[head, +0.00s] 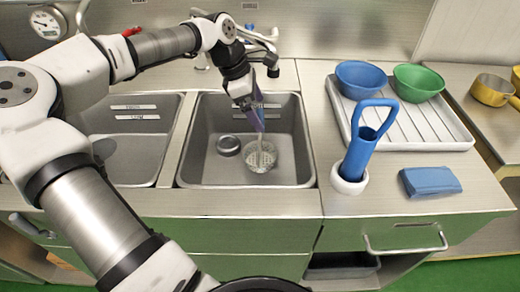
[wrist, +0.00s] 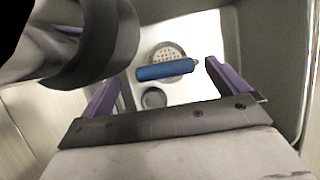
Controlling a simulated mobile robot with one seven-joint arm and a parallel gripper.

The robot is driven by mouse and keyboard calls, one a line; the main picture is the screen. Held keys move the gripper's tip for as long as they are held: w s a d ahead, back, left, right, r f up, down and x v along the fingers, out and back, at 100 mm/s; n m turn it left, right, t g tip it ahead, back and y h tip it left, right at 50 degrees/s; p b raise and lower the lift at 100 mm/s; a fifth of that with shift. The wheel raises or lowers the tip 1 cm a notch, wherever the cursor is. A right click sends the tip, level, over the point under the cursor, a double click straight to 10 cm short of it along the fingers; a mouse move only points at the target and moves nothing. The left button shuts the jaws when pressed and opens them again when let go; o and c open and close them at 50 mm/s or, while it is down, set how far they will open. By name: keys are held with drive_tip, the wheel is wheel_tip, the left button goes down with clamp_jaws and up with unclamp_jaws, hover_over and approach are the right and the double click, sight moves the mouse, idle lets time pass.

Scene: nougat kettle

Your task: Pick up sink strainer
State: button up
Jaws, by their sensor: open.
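The sink strainer (head: 262,160) is a pale perforated disc in the right-hand basin. In the wrist view, its perforated disc (wrist: 168,48) shows partly behind a blue bar (wrist: 166,71), which looks like a handle; I cannot tell how it joins the disc. My gripper (head: 260,127) reaches down into the basin above the strainer. Its purple fingers are open, and in the wrist view the gripper (wrist: 162,75) has the blue bar between its fingertips in the picture, with gaps at both sides. How far the bar is below the tips is unclear.
A dark drain ring (head: 229,145) lies left of the strainer. The right basin's walls (head: 202,150) surround my gripper. Right of it stand a blue-handled tool (head: 361,150) in a white holder, a blue cloth (head: 431,181) and a white rack (head: 455,134) with two bowls.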

sight(262, 117)
drive_tip(key=shift+s+p+x, duration=0.15)
drive_tip(key=shift+p+x, duration=0.25)
drive_tip(key=shift+x, duration=1)
drive_tip(key=shift+s+p+x, duration=0.1)
drive_tip(key=shift+p+x, duration=0.25)
drive_tip(key=shift+x, duration=1)
drive_tip(key=c, duration=1.7)
drive_tip(key=shift+r, duration=0.15)
